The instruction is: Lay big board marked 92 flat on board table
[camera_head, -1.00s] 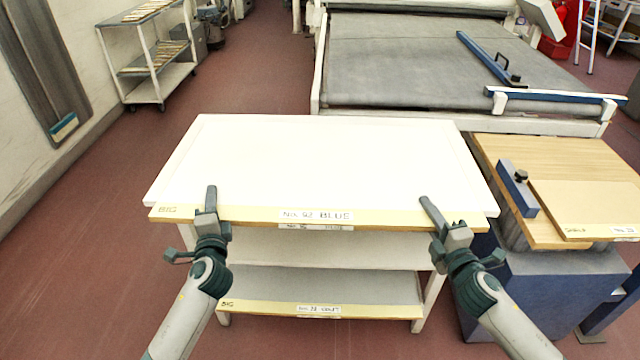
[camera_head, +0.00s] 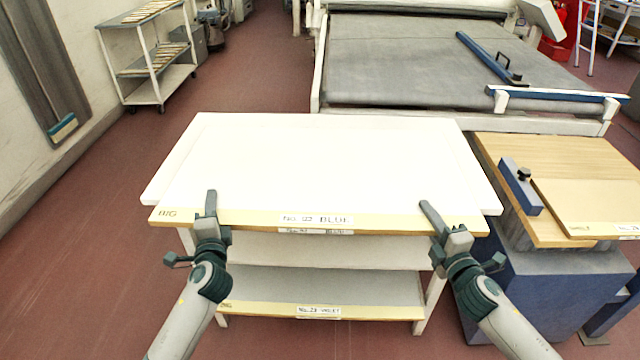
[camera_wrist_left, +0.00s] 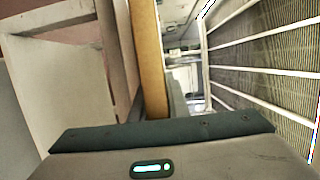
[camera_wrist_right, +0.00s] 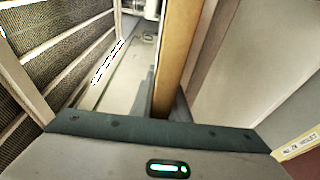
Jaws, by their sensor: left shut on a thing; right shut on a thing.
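The big board (camera_head: 320,180) has a white face and a cream front strip marked "BIG" and a label that appears to read No. 92 BLUE. It looks flat, or nearly so, over the white table (camera_head: 489,198); I cannot tell whether it fully touches the top. My left gripper (camera_head: 211,212) is shut on its front edge near the left corner. My right gripper (camera_head: 440,222) is shut on the same edge near the right corner. The board's tan edge shows in the left wrist view (camera_wrist_left: 148,60) and the right wrist view (camera_wrist_right: 178,60).
Another big board (camera_head: 270,308) lies on the table's lower shelf. A wooden-topped blue stand (camera_head: 510,150) with a smaller board (camera_head: 590,205) is close on the right. A grey conveyor bed (camera_head: 400,65) stands behind. The floor to the left is clear.

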